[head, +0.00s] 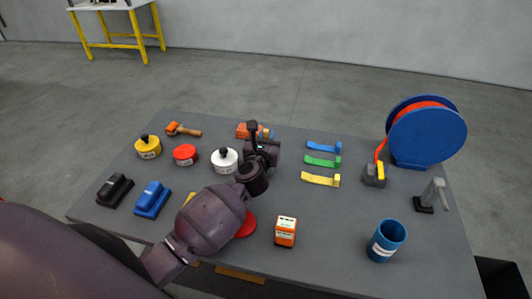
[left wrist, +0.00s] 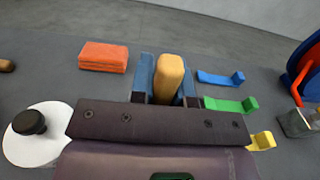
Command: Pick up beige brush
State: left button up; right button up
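My left gripper (head: 256,139) is over the middle of the table, near its far side. In the left wrist view, a tan-beige block-shaped thing, which looks like the beige brush (left wrist: 168,76), stands between the two blue-lined fingers of this gripper (left wrist: 166,82). The fingers flank it closely on both sides and look shut on it. In the head view, my gripper hides most or all of it. I cannot tell whether its lower end touches the table. My right gripper is in neither view.
An orange block (left wrist: 103,56) lies left of the fingers. Blue (head: 323,146), green (head: 322,161) and yellow (head: 320,179) clips lie to the right. A white round pot (head: 223,162) stands to the left. A blue reel (head: 427,133) and blue cup (head: 386,241) stand farther right.

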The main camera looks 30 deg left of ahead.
pick_arm(q)
grip_shut()
notch_tip(320, 180, up, 20)
jog(key=p, duration=0.4)
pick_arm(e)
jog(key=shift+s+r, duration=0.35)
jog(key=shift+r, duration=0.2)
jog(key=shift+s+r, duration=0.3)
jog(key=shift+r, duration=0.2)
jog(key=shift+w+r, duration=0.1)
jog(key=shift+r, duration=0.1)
